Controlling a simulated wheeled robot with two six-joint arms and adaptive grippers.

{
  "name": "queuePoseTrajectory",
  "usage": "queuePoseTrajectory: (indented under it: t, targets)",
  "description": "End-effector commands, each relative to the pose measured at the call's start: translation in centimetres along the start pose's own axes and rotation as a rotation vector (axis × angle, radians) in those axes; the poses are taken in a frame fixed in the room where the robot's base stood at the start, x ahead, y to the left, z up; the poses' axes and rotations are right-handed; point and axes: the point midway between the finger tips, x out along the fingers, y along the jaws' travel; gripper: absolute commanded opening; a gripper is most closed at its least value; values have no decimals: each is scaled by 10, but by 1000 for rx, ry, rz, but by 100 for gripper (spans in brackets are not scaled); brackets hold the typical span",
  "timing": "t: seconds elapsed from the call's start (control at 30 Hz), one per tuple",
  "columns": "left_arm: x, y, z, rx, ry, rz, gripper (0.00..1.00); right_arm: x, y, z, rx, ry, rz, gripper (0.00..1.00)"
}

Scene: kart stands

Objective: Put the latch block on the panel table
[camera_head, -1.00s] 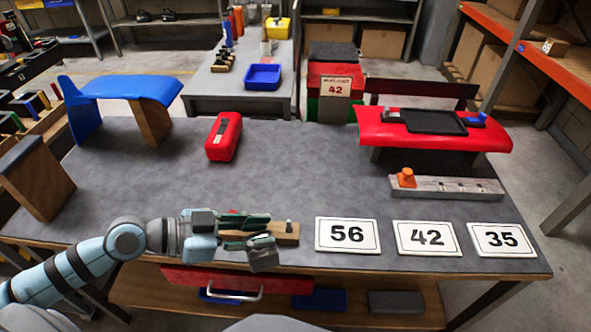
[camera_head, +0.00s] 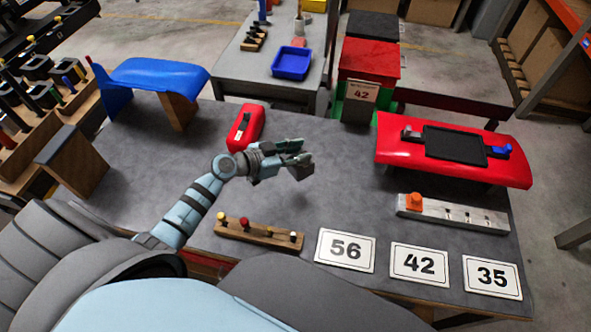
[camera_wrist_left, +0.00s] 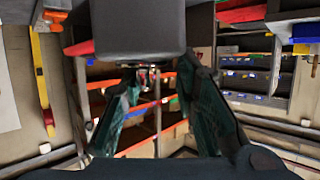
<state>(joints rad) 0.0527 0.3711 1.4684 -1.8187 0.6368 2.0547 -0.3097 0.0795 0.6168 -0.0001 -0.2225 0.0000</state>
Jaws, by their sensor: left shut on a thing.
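My left gripper (camera_head: 300,161) is over the middle of the grey table (camera_head: 325,198), above its surface. In the left wrist view its fingers (camera_wrist_left: 160,85) close toward a grey block (camera_wrist_left: 138,30) at their tips; this appears to be the latch block. In the head view the block is hard to tell from the fingers. The red panel (camera_head: 395,159) stands on the right of the grey table, to the right of my gripper. It carries a black tray (camera_head: 455,146), a small grey piece (camera_head: 411,133) and a blue piece (camera_head: 500,150). My right gripper is out of view.
A wooden strip with knobs (camera_head: 258,232) and number cards (camera_head: 345,250) lie along the front edge. A pale rail (camera_head: 450,214) with an orange knob lies before the red panel. A red case (camera_head: 245,127) is behind my left arm; a blue panel (camera_head: 155,75) stands left.

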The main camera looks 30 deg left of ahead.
Motion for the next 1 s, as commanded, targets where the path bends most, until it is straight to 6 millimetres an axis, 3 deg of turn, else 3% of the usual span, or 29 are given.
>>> queuePoseTrajectory:
  t: [0.03, 0.17, 0.4, 0.8, 0.83, 0.93, 1.0]
  targets:
    - [13, 0, 30, -5, -3, 1, 0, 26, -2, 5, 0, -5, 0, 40]
    - [20, -1, 48, -2, -3, -2, 0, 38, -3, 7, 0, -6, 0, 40]
    - [34, -1, 87, -3, -3, -3, 0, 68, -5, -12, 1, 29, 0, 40]
    - [35, -1, 90, -2, -4, -3, 0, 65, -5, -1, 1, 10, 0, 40]
    - [35, -1, 89, -1, -4, -3, 32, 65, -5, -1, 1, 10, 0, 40]
    - [35, -1, 89, -1, -4, -3, 48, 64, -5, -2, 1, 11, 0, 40]
    - [35, -1, 89, -1, -4, -3, 48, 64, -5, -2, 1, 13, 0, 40]
